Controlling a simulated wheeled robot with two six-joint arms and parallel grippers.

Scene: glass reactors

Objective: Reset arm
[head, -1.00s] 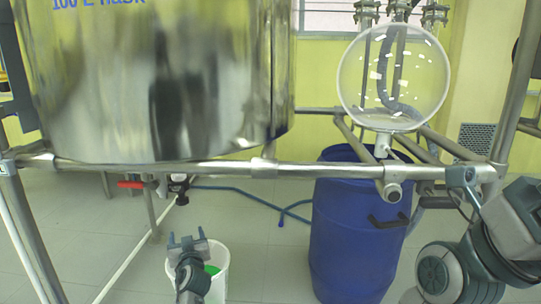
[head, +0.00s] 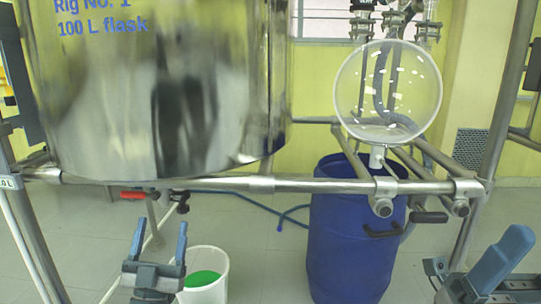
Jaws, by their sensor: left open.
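My left gripper (head: 160,228) is in the lower left of the head view. Its two blue-grey fingers point up and stand apart, with nothing between them. It is below the steel frame rail and in front of the white bucket, partly covering the bucket's left side in the picture. Parts of my right arm (head: 500,262) show at the lower right edge.
A large steel vessel (head: 100,110) labelled 100 L flask hangs above the frame rail (head: 265,184). A round glass flask (head: 388,92) is at the right, over a blue drum (head: 350,240). A white bucket (head: 213,262) with green contents stands on the floor. A red-handled valve (head: 132,195) is under the rail.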

